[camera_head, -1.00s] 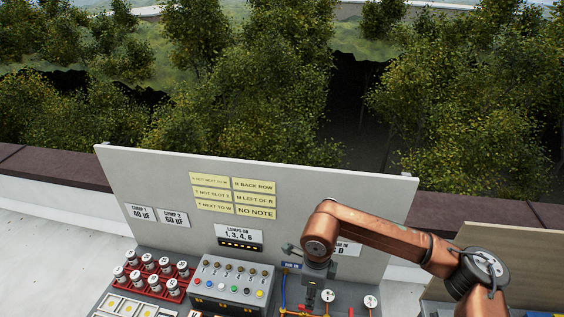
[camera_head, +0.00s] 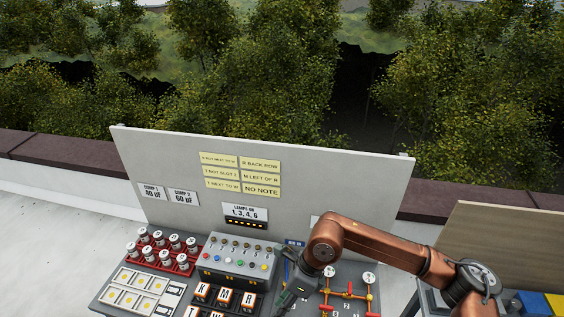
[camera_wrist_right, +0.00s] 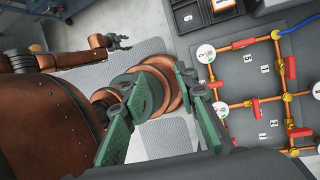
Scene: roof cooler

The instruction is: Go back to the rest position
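My right arm, copper coloured, comes in from the right in the head view and bends down over the panel. Its gripper (camera_head: 286,298) is low in that view, over the dark panel beside the pipe section. In the right wrist view its green fingers (camera_wrist_right: 153,76) stand apart with nothing held between them. The copper body parts behind the fingers look like mine. My left arm is out of the head view. In the right wrist view my left gripper (camera_wrist_right: 117,42) shows small at the upper left, above the pale floor, its fingers seemingly apart and empty.
A grey switch box (camera_head: 236,262) stands beside a red rack (camera_head: 160,262) of several white capacitors. Lettered blocks (camera_head: 225,297) lie in front. Red and yellow pipes with gauges (camera_head: 350,294) are right of the gripper. A pale upright board (camera_head: 330,180) stands behind.

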